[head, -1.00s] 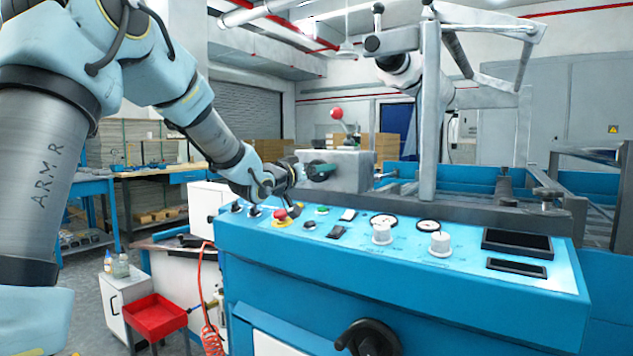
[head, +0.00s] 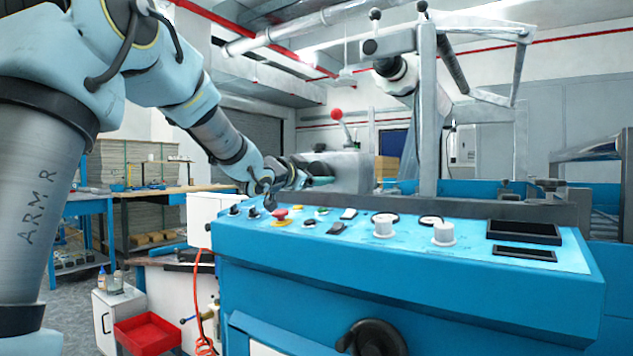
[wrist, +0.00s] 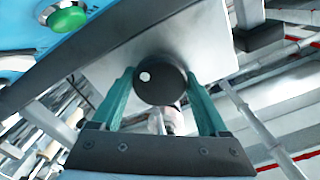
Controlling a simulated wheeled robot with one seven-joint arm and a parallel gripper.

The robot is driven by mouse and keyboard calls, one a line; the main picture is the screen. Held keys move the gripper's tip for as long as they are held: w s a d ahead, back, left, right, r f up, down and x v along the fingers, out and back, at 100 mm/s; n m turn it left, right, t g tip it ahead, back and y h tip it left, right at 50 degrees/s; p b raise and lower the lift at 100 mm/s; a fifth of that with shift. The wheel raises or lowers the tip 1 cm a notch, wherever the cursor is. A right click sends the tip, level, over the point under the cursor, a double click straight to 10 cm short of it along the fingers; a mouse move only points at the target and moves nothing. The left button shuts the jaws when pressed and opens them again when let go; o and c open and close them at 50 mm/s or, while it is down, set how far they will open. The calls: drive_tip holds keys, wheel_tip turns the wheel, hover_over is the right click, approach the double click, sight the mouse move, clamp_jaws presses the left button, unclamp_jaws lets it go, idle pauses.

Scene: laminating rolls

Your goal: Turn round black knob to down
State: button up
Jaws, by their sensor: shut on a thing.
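The round black knob (wrist: 162,82) sits on the grey box and fills the middle of the wrist view. A white dot on its face lies left of its centre and slightly above it. My gripper (wrist: 164,88) has green fingers, one on each side of the knob, and is shut on it. In the head view my gripper (head: 322,181) is at the left face of the grey box (head: 350,171). The knob itself cannot be made out in the head view.
The blue control console (head: 400,275) lies below my gripper, with buttons, a red emergency stop (head: 281,214) and white dials (head: 383,227). A green button (wrist: 66,19) shows in the wrist view. A red-ball lever (head: 337,115) rises behind the box. A black handwheel (head: 372,338) juts from the console front.

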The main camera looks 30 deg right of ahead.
drive_tip(key=shift+f+m+b, duration=0.15)
drive_tip(key=shift+m+b, duration=0.2)
drive_tip(key=shift+m, duration=0.35)
drive_tip(key=o, duration=1.2)
drive_tip(key=shift+o, duration=0.2)
drive_tip(key=shift+a, duration=0.1)
drive_tip(key=v, duration=1)
drive_tip(key=shift+s+a, duration=0.15)
drive_tip(key=shift+a, duration=0.15)
